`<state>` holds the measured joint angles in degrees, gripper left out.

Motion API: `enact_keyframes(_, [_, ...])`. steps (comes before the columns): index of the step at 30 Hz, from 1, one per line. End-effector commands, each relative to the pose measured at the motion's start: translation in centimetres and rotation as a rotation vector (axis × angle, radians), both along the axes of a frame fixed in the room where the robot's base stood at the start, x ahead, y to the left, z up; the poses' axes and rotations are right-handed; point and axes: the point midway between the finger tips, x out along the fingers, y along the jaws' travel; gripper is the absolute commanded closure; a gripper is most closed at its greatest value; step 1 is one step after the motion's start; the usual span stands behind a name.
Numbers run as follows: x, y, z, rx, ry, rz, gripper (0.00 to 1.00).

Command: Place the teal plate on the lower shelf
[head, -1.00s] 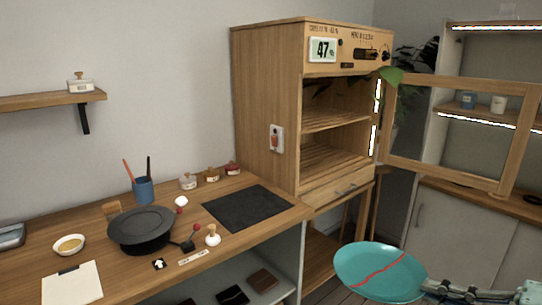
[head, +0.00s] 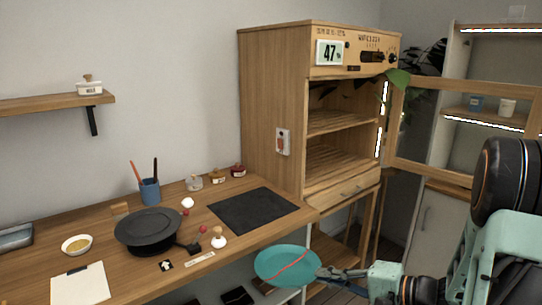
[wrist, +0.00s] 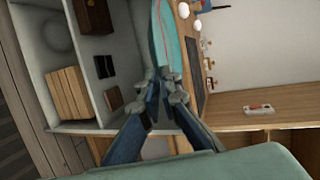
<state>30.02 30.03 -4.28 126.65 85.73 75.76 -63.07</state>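The teal plate (head: 285,264) has a red seam line across it. My gripper (head: 322,272) is shut on its right rim and holds it roughly level in front of the table edge. In the wrist view the plate (wrist: 163,40) shows edge-on between the fingertips of my gripper (wrist: 165,88). The wooden cabinet (head: 272,110) stands behind, with its glazed door (head: 458,100) swung open to the right. Its lower shelf (head: 335,160) is slatted and looks empty. The upper shelf (head: 335,122) is above it.
The wooden table (head: 140,275) holds a dark pot (head: 150,228), a black mat (head: 252,210), a blue cup (head: 150,191) and several small jars. Cubbies under the table hold dark blocks (wrist: 103,67). The open door and a plant (head: 398,78) border the cabinet's right side.

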Motion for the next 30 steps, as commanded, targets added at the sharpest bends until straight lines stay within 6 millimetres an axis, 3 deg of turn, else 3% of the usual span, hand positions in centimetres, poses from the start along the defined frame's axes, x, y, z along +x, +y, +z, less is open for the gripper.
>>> enact_keyframes(30, [0.0,0.1,13.6,0.008,0.003,0.003,1.0])
